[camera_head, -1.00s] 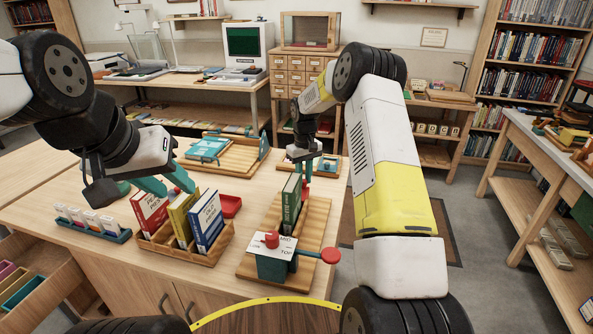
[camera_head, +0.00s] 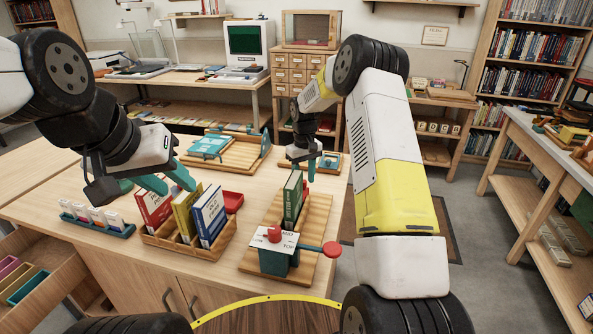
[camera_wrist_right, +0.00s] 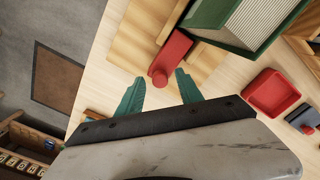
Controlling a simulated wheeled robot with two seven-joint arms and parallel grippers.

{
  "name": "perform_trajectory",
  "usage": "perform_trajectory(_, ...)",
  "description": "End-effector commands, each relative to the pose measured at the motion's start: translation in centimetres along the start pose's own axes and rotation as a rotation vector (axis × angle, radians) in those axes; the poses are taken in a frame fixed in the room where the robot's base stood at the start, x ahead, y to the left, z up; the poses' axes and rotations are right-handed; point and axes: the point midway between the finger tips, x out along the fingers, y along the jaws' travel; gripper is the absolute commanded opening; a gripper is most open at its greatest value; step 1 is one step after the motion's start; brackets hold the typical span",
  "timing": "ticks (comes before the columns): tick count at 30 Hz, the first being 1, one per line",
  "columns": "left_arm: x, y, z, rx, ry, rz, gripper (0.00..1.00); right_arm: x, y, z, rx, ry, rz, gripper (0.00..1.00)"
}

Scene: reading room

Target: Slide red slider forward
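A red slider (camera_wrist_right: 174,52) with a round end sits beside a green book (camera_wrist_right: 245,20) on a wooden stand in the right wrist view. My right gripper (camera_wrist_right: 160,90) is open and empty, with the slider's round end just ahead, between the lines of its fingers and apart from them. In the head view the right gripper (camera_head: 312,170) hangs behind the stand (camera_head: 318,215) and the green book (camera_head: 292,198); the slider is hidden there. My left gripper (camera_head: 168,180) has its teal fingers apart, near the red book (camera_head: 152,208), with nothing between them.
The stand's front bears a teal box (camera_head: 276,263) with a red knob (camera_head: 274,234) and a red side disc (camera_head: 331,249). A wooden book rack (camera_head: 200,245) and a red tray (camera_head: 233,202) are to its left. A teal holder (camera_head: 100,226) stands further left.

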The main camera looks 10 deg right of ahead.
Motion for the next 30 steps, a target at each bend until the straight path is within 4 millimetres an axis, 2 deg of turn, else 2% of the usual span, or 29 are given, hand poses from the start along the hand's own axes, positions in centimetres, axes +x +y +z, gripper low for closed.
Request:
perform_trajectory(4,0.0,0.0,0.0,0.000,0.000,0.000,0.36,-0.1,0.0,0.0,0.000,0.000,0.000,0.43)
perform_trajectory(7,0.0,0.0,0.0,0.000,0.000,0.000,0.36,-0.9,0.0,-0.1,0.000,0.002,0.001,0.43)
perform_trajectory(19,0.0,0.0,0.0,0.000,0.000,0.000,0.36,-7.0,0.0,-0.1,0.000,0.002,0.001,0.43)
perform_trajectory(23,0.0,0.0,0.0,0.000,0.000,0.000,0.36,-7.7,0.0,0.0,0.000,0.000,0.000,0.43)
perform_trajectory(30,0.0,0.0,0.0,0.000,0.000,0.000,0.36,-7.8,0.0,0.0,0.000,-0.001,0.000,0.43)
